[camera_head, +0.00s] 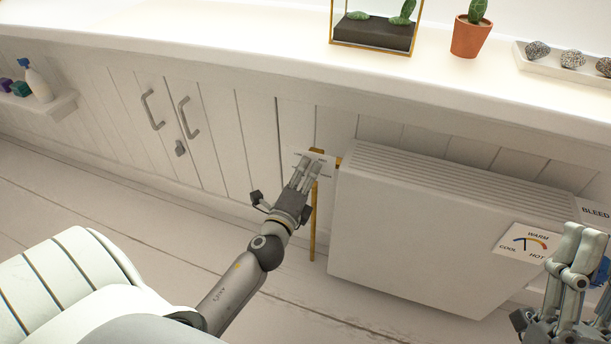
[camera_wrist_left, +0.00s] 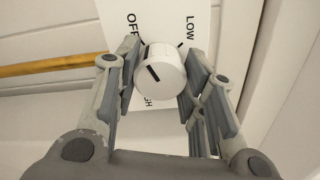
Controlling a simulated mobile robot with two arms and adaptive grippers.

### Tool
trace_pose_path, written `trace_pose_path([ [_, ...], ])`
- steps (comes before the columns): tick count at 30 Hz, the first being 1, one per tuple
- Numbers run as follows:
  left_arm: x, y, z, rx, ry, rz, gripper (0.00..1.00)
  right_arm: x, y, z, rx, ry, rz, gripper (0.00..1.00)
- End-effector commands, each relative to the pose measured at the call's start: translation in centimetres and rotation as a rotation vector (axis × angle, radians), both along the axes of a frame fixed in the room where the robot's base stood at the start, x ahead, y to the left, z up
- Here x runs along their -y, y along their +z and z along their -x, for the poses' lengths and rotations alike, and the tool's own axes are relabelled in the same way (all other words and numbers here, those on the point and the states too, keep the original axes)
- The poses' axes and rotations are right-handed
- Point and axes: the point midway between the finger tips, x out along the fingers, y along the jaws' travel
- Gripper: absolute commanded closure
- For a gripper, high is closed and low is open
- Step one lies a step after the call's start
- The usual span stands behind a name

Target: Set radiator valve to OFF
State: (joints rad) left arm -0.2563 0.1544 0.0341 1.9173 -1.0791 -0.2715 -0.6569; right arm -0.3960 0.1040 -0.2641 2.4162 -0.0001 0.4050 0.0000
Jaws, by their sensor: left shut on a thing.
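The radiator valve knob (camera_wrist_left: 166,78) is a white cylinder with a black pointer line, in the middle of the left wrist view. Its line slants to the upper left, on the side of the word OFF. Behind it is a white dial plate (camera_wrist_left: 162,22) with OFF at upper left, LOW at upper right and a partly hidden word ending in GH below. My left gripper (camera_head: 309,170) is shut on the knob, one finger at each side. In the head view the fingers hide the knob. My right gripper (camera_head: 576,252) is at the right edge; its opening is unclear.
The white radiator (camera_head: 420,230) stands right of the valve, with a brass pipe (camera_head: 313,225) at its left end. A WARM/COOL/HOT card (camera_head: 521,243) and a BLEED label (camera_head: 594,211) are at its right. A blue object (camera_head: 603,270) is partly hidden by my right gripper. Cupboard doors (camera_head: 178,130) are left.

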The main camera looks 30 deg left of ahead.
Motion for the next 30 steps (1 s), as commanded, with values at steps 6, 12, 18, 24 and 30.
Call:
trace_pose_path([
  [6, -0.03, -0.08, 0.02, 0.019, 0.002, 0.088, 0.86, 0.05, 0.25, 0.35, 0.023, 0.001, -0.007, 0.60],
  [12, -0.04, -0.07, 0.02, 0.028, 0.002, 0.124, 0.86, 0.07, 0.32, 0.46, 0.030, 0.002, -0.009, 0.60],
  [18, -0.03, -0.06, 0.01, 0.030, 0.002, 0.132, 0.86, 0.06, 0.33, 0.48, 0.031, 0.002, -0.010, 0.60],
  [24, -0.03, -0.07, 0.02, 0.030, 0.002, 0.132, 0.86, 0.06, 0.35, 0.50, 0.032, 0.002, -0.010, 0.60],
  [30, -0.02, -0.07, 0.01, 0.029, 0.002, 0.130, 0.40, 0.06, 0.35, 0.50, 0.032, 0.002, -0.010, 0.60],
])
